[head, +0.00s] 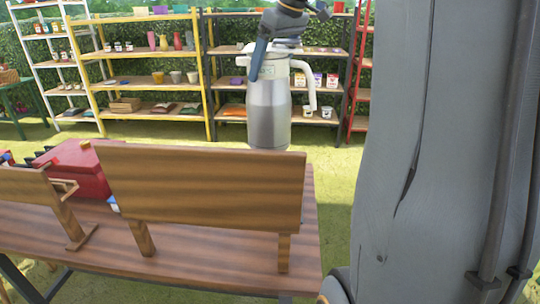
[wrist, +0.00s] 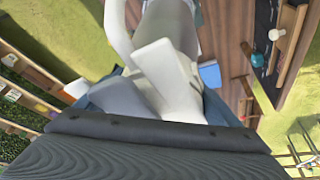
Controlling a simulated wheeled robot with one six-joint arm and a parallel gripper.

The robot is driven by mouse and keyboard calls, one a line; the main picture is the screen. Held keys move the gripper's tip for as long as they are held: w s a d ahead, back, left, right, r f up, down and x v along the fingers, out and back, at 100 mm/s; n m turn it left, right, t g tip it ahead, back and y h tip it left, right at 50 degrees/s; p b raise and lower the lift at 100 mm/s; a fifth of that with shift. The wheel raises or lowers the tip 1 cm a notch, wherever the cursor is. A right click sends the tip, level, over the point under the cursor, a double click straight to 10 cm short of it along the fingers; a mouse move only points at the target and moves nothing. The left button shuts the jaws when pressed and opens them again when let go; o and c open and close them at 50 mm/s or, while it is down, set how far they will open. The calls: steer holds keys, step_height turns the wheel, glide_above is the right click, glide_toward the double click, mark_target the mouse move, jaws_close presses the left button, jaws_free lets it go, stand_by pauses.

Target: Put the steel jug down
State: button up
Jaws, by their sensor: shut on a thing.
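The steel jug (head: 268,115), grey with a white top and a white handle, is upright in the head view behind a wooden board.
The wooden board (head: 205,185) stands along the table on legs. A red box (head: 80,165) is at its left. Yellow shelves (head: 150,87) and dark shelves (head: 232,87) with pots and packets stand behind, across the grass. Some tabletop in front of the board is clear.

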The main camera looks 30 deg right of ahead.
mark_target(285, 91)
step_height(285, 91, down, 18)
steer(key=p, duration=0.5)
steer(key=shift+r, duration=0.1)
stand_by(0.4)
steer(key=o, duration=1.9)
steer(key=shift+o, duration=0.2)
steer(key=b+v, duration=0.4)
steer(key=v, duration=0.8)
